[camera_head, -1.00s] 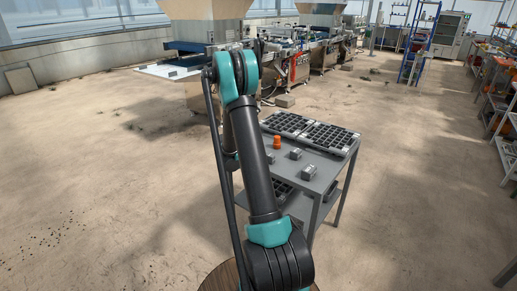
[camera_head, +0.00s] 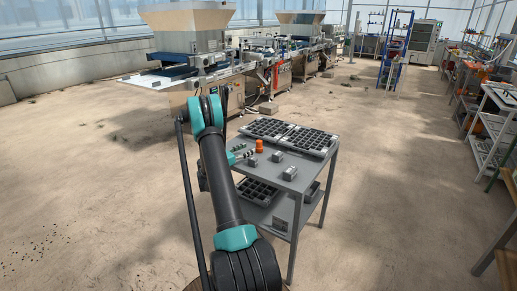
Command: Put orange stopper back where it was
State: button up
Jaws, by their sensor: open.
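The orange stopper (camera_head: 260,146) stands upright on the top of the grey cart (camera_head: 306,181), near its left edge and in front of the black seed trays. My gripper (camera_head: 249,151) shows in part from behind my arm, just left of the stopper. It is open with nothing visible between its fingers. At this size I cannot tell whether the fingers touch the stopper.
Black cell trays (camera_head: 308,140) lie at the back of the cart top. Several small grey blocks (camera_head: 289,173) sit in front of them. Another black tray (camera_head: 257,192) is on the lower shelf. A seeding machine (camera_head: 190,60) stands behind. Open floor surrounds the cart.

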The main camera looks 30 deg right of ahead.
aim_at(259, 143)
jog(key=d, duration=0.3)
jog(key=w+d, duration=0.1)
jog(key=d, duration=0.5)
jog(key=shift+w, duration=0.35)
grip_shut()
